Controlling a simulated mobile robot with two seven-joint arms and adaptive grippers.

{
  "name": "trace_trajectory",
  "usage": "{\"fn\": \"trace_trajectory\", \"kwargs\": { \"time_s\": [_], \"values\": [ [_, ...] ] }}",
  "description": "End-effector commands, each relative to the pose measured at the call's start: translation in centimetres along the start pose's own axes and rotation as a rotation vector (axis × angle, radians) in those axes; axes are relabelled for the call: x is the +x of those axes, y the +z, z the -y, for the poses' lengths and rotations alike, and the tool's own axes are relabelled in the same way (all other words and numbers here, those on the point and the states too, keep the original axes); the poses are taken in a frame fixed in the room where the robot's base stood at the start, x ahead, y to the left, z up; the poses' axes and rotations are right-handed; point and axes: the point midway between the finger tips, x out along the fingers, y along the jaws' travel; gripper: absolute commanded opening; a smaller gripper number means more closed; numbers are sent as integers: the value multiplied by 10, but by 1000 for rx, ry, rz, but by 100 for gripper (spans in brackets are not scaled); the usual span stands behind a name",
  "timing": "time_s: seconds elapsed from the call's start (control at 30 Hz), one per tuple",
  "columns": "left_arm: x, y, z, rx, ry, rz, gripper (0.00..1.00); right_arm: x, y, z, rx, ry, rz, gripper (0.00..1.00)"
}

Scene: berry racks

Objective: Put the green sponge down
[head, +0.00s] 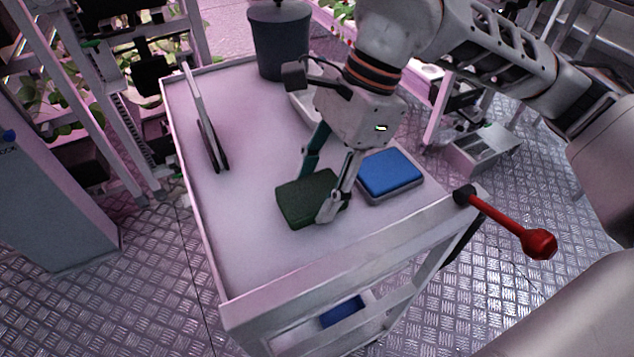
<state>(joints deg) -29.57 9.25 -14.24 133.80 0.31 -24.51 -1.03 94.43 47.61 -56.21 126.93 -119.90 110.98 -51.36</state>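The dark green sponge (292,205) is at the near middle of the white cart top (250,250). My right gripper (318,198) reaches down from the upper right with one finger behind the sponge and one at its near right side. The fingers look closed on it. The sponge is at or just above the cart top; I cannot tell whether it touches. The gripper hides part of its right end. My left gripper is not in view.
A blue sponge-like block (391,173) lies close right of the green sponge. A dark grey bucket (280,42) stands at the back, with a white dish (302,105) partly hidden. A red-knobbed lever (537,243) sticks out at right. The left front top is clear.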

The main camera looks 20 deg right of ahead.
Motion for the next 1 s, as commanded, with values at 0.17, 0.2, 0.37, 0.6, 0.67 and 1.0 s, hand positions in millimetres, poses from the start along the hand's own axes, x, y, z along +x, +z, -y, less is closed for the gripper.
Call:
{"fn": "trace_trajectory", "kwargs": {
  "time_s": [0.17,0.2,0.37,0.6,0.67,1.0],
  "values": [
    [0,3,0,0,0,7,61,0,0,0,0,1,0,61],
    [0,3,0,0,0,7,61,0,0,0,0,1,0,61],
    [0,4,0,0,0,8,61,0,0,0,0,1,0,61],
    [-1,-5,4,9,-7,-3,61,-22,2,1,1,-8,-1,61],
    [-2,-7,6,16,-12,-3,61,-34,3,1,0,-11,-1,61],
    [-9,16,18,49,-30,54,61,-101,3,0,-1,-9,-1,61]
  ]
}}
